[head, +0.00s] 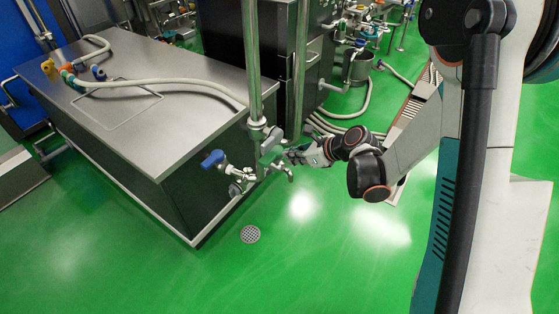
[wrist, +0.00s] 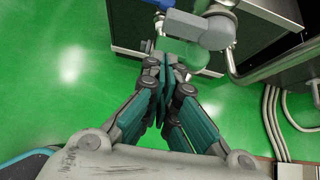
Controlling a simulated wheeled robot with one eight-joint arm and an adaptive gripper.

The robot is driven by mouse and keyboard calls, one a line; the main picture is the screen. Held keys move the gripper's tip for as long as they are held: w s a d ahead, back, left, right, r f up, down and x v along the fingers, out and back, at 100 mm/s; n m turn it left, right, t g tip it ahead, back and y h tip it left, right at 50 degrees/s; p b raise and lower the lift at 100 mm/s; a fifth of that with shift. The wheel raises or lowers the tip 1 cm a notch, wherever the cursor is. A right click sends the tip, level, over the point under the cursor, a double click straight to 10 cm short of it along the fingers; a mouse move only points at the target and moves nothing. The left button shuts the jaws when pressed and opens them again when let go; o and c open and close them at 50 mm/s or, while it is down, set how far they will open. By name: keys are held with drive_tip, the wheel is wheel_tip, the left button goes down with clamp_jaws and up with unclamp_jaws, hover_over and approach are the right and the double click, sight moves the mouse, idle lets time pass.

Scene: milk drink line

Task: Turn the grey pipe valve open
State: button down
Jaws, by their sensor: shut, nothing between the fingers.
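The grey pipe valve (head: 271,143) is on the upright steel pipe near the corner of the steel cabinet in the head view. Its handle looks grey-green there. In the wrist view, a grey pipe fitting (wrist: 205,30) with a greenish part below it lies just beyond the fingertips. My gripper (head: 291,154) comes in from the right, close to the valve. In the wrist view my gripper (wrist: 163,65) is shut, with its fingertips together and nothing between them. I cannot tell whether the fingertips touch the valve.
A blue-handled valve (head: 213,159) sits left of the pipe (head: 252,60). The steel cabinet (head: 130,110) fills the left, with a hose (head: 160,83) on top. A drain (head: 250,234) is set in the green floor, which is open in front.

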sight(272, 141)
drive_tip(key=b+x, duration=0.3)
drive_tip(key=x, duration=0.7)
drive_tip(key=shift+f+b, duration=0.25)
drive_tip(key=shift+b, duration=0.1)
drive_tip(key=shift+w+r, duration=0.1)
